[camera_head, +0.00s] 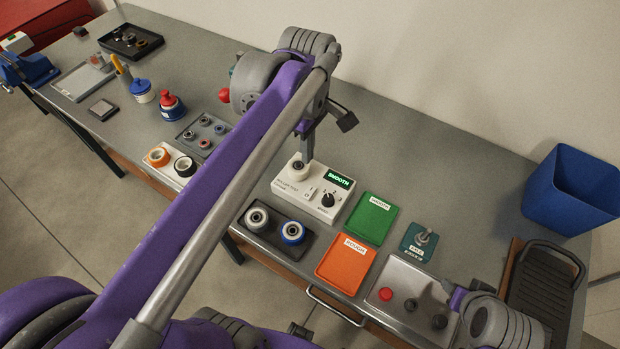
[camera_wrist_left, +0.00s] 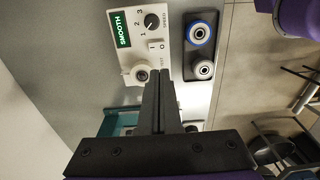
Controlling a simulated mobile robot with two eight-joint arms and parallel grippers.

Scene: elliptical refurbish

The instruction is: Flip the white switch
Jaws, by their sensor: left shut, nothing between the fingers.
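The white test box (camera_head: 313,189) stands on the bench with a green display reading SMOOTH, a black dial and a small white rocker switch (camera_head: 309,194) marked I and O. The switch (camera_wrist_left: 158,45) also shows in the left wrist view, just beyond my fingertips. A pale roller (camera_head: 298,170) sits on the box's corner. My left gripper (camera_head: 307,152) is shut and empty, pointing down above the box near the roller. Its fingers (camera_wrist_left: 159,74) show in the left wrist view; contact with the switch cannot be told.
A black tray (camera_head: 272,248) with two rollers lies in front of the box. A green tray (camera_head: 371,218) and an orange tray (camera_head: 345,264) lie to its right. A panel with a red button (camera_head: 386,294) and a blue bin (camera_head: 570,190) are further right.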

